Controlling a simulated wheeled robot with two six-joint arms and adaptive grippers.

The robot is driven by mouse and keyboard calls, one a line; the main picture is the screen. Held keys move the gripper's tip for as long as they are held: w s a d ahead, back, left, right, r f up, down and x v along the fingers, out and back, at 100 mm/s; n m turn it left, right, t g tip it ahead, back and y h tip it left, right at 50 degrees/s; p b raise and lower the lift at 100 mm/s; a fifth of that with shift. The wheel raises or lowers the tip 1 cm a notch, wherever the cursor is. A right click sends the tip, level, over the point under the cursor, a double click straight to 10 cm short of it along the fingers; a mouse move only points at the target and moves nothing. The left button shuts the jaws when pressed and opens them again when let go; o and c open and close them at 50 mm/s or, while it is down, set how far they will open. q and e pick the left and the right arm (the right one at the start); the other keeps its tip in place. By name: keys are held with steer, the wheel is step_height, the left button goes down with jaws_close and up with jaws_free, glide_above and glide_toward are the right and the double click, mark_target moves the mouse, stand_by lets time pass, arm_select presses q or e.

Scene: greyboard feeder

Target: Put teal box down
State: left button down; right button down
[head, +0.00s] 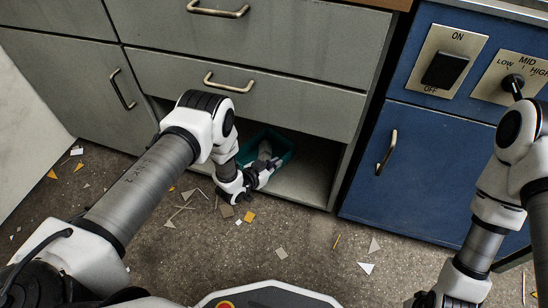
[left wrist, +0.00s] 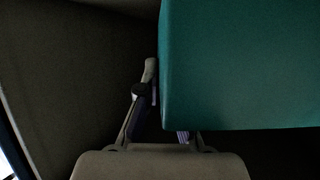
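The teal box (head: 284,158) sits in the open lower compartment of the grey cabinet, partly hidden by my left arm. Some pale grey pieces show inside it. My left gripper (head: 268,168) is at the box's near side, low in the opening. In the left wrist view the teal box (left wrist: 240,65) fills the upper right. One finger of my left gripper (left wrist: 160,75) stands beside the box's edge; the other is mostly hidden behind the box. The fingers look closed on its wall. Whether the box's underside touches the compartment floor is hidden. My right gripper's fingers are out of view.
The compartment floor (head: 300,186) is free to the right of the box. A closed drawer (head: 285,95) lies just above the opening. A blue cabinet (head: 420,170) with a switch and a knob stands at right. Scraps litter the floor (head: 320,250).

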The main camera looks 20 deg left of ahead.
mark_target(279, 152)
arm_select(q)
steer(key=w+b, duration=0.1)
steer(key=w, duration=0.1)
steer(key=w+a+b, duration=0.1)
steer(key=w, duration=0.1)
steer(key=w+a+f+b, duration=0.1)
steer(key=w, duration=0.1)
steer(key=shift+w+a, duration=0.15)
steer(key=shift+w, duration=0.15)
step_height(279, 152, down, 4)
steer(key=b, duration=0.3)
steer(key=shift+r, duration=0.45)
steer(key=shift+f, duration=0.2)
steer(key=c, duration=1.3)
jaws_free()
